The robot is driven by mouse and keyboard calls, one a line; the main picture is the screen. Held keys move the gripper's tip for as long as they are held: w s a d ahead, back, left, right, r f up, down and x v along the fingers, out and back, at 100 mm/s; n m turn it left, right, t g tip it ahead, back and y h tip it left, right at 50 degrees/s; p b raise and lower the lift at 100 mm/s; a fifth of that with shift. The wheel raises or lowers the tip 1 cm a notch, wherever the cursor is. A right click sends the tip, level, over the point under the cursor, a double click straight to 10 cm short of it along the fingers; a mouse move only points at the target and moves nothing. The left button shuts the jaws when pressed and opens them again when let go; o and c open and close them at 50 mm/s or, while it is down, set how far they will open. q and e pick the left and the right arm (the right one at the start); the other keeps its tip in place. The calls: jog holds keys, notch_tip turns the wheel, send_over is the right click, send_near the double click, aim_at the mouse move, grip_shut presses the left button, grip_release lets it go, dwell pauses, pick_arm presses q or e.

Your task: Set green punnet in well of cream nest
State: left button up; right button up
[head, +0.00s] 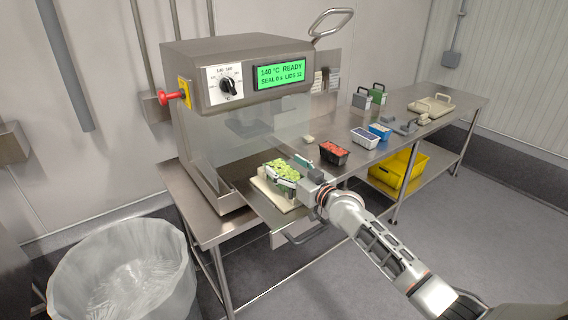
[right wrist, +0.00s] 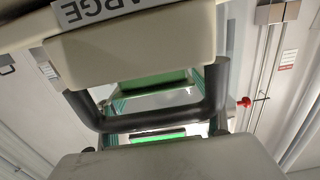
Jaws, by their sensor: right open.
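The punnet with light green contents (head: 281,167) is in the head view, over the cream nest (head: 267,192) on the shelf at the sealing machine's front. It looks about level, but the gripper hides its near side. I cannot tell whether it is fully down in the well. My right gripper (head: 284,180) is open at the near right side of the punnet; contact is unclear. In the right wrist view, a cream block (right wrist: 140,50) with an upside-down "LARGE" label and a dark bar fill the picture; the punnet is not clearly seen there. My left gripper is not in view.
The sealing machine (head: 240,75) stands behind the nest. A red-filled punnet (head: 334,153), a pale punnet (head: 365,139) and a blue one (head: 380,131) stand to the right. A cream plate with a handle (head: 433,106) lies farther back. A lined bin (head: 130,275) is front left.

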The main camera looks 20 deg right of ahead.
aim_at(300, 175)
jog(key=v, duration=0.5)
jog(key=shift+s+d+f, duration=0.15)
jog(key=shift+s+d, duration=0.05)
jog(key=shift+s, duration=0.1)
jog(key=shift+s+d+r, duration=0.1)
jog(key=shift+s+r, duration=0.2)
jog(key=shift+s, duration=0.15)
jog(key=shift+r, duration=0.1)
jog(key=shift+r, duration=0.1)
dwell(0.6)
